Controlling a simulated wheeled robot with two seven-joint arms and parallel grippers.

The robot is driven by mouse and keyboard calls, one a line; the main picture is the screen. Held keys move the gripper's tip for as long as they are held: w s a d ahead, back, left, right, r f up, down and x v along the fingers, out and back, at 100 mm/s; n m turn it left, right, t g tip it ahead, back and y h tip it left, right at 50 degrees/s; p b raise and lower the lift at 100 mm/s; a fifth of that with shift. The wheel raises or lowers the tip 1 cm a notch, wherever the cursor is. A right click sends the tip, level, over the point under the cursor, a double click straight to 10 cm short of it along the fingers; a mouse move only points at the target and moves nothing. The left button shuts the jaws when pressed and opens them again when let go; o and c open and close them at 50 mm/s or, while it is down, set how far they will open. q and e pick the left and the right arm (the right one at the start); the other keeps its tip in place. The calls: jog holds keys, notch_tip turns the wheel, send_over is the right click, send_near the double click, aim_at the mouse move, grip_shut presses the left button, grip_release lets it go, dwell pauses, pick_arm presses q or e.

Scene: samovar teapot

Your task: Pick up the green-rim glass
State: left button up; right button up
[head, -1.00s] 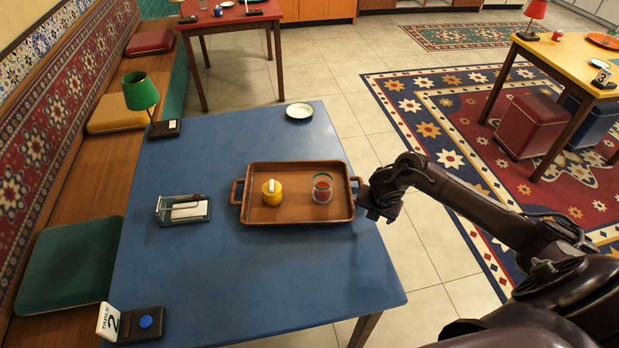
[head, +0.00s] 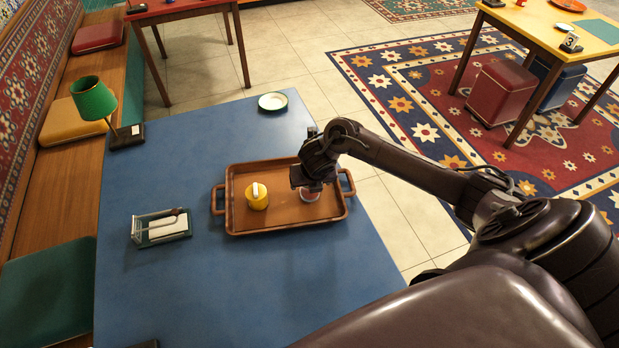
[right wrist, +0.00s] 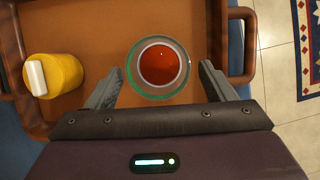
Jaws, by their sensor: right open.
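The green-rim glass (right wrist: 160,67) holds a red drink and stands in the brown tray (right wrist: 100,20). In the right wrist view it sits just ahead of and between the fingertips of my open right gripper (right wrist: 160,86). In the head view my right gripper (head: 314,188) is over the right part of the tray (head: 275,228) and hides most of the glass (head: 310,195). A gap shows between the glass and each finger. My left gripper is not in view.
A yellow pot (head: 257,197) with a white handle stands left of the glass in the tray; it also shows in the wrist view (right wrist: 55,76). A white saucer (head: 272,102), a green lamp (head: 95,100) and a napkin holder (head: 162,227) are on the blue table (head: 210,290).

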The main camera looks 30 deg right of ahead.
jog(key=x, duration=0.3)
jog(key=shift+a, duration=0.1)
jog(key=shift+w+f, duration=0.15)
jog(key=shift+f, duration=0.2)
jog(key=c, duration=0.9)
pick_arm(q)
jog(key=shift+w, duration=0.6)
pick_arm(e)
jog(key=shift+c, duration=1.2)
